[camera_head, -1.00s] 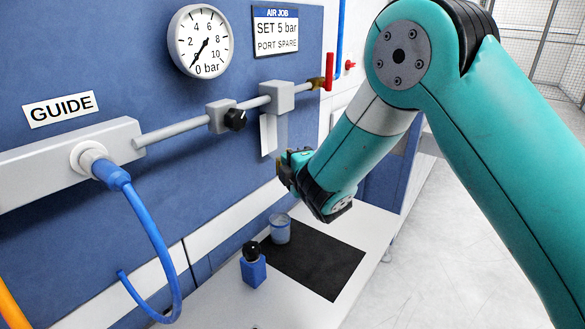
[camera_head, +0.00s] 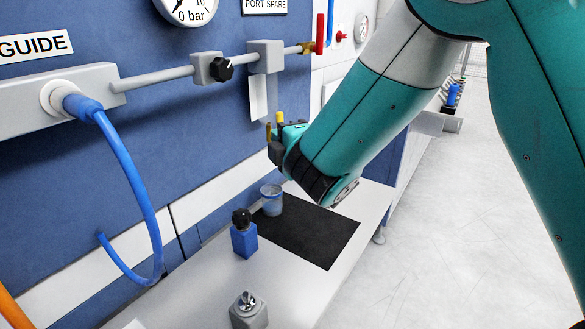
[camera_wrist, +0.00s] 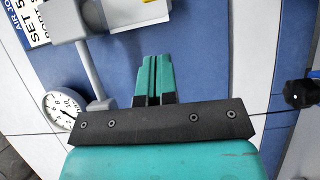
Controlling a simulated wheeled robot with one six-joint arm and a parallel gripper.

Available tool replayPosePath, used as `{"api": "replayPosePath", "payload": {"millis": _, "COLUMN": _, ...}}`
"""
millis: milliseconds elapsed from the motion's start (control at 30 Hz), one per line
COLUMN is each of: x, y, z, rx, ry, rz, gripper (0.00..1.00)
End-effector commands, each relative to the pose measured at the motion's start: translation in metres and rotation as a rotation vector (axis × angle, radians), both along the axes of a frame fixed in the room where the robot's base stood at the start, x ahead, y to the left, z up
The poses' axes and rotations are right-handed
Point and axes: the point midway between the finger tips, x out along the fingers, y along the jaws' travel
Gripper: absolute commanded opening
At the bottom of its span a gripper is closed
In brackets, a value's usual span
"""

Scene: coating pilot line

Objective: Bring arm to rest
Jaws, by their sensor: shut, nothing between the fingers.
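My arm reaches down from the upper right in the head view. My gripper (camera_head: 275,128) is at its end, in front of the blue panel and above the far part of the black mat (camera_head: 310,235). In the wrist view the two teal fingers (camera_wrist: 153,62) lie together, with nothing between them. In that view they appear against the blue and white panel, apart from the pipe and the gauge (camera_wrist: 62,110).
A blue bottle with a black cap (camera_head: 244,238) stands beside the mat, and a translucent cup (camera_head: 271,200) at its far left edge. A switch box (camera_head: 248,312) is in front. A pipe with a black knob (camera_head: 221,69) and a blue hose (camera_head: 130,180) project from the panel. Floor at right is clear.

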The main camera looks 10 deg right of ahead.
Motion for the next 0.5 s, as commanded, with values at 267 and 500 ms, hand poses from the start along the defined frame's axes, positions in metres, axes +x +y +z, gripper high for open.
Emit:
{"api": "replayPosePath", "payload": {"millis": 267, "x": -0.047, "y": -0.011, "z": -0.004, "rx": 0.001, "ry": -0.001, "rz": 0.003, "gripper": 0.0}}
{"api": "replayPosePath", "payload": {"millis": 500, "x": -0.056, "y": -0.038, "z": -0.006, "rx": 0.137, "ry": 0.135, "rz": -0.091, "gripper": 0.0}}
